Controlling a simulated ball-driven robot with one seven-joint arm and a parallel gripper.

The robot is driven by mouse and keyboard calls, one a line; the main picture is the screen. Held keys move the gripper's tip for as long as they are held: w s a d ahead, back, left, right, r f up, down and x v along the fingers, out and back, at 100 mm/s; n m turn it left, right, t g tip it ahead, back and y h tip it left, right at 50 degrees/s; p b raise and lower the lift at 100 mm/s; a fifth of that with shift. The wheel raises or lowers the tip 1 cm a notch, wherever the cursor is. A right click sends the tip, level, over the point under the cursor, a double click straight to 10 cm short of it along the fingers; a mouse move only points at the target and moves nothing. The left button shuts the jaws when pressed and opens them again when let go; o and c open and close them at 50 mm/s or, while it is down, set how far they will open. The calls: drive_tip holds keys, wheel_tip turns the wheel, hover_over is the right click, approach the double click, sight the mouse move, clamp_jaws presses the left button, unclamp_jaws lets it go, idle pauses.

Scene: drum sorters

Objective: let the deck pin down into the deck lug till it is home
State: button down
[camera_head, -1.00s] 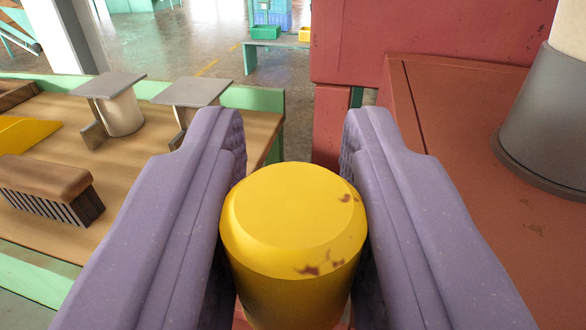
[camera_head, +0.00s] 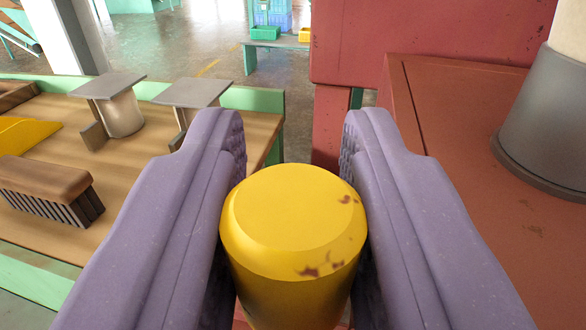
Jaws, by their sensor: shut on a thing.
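The yellow deck pin (camera_head: 293,222) stands between the two purple fingers of my gripper (camera_head: 293,215), low in the middle of the picture. Its round, bevelled top faces me and has a few dark chips at the right and front edge. The fingers press on it from the left and the right. The pin's lower end is hidden below its top and by the fingers. The deck lug cannot be made out, so I cannot tell how the pin stands to it.
A wooden bench (camera_head: 130,185) with green edging is at left, carrying a brush (camera_head: 45,185), a yellow piece (camera_head: 25,135) and two grey-topped blocks (camera_head: 110,88). A red machine (camera_head: 450,30) stands behind, and a grey-and-white cylinder (camera_head: 545,125) sits on red decking at right.

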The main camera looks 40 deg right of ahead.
drive_tip(key=shift+f+b, duration=0.65)
drive_tip(key=shift+b, duration=0.05)
drive_tip(key=c, duration=0.7)
unclamp_jaws()
drive_tip(key=shift+f, duration=0.1)
drive_tip(key=shift+c, duration=0.2)
drive_tip(key=p+v, duration=0.2)
drive_tip(key=v, duration=0.5)
drive_tip(key=shift+s+a, duration=0.25)
drive_tip(key=shift+s, duration=0.1)
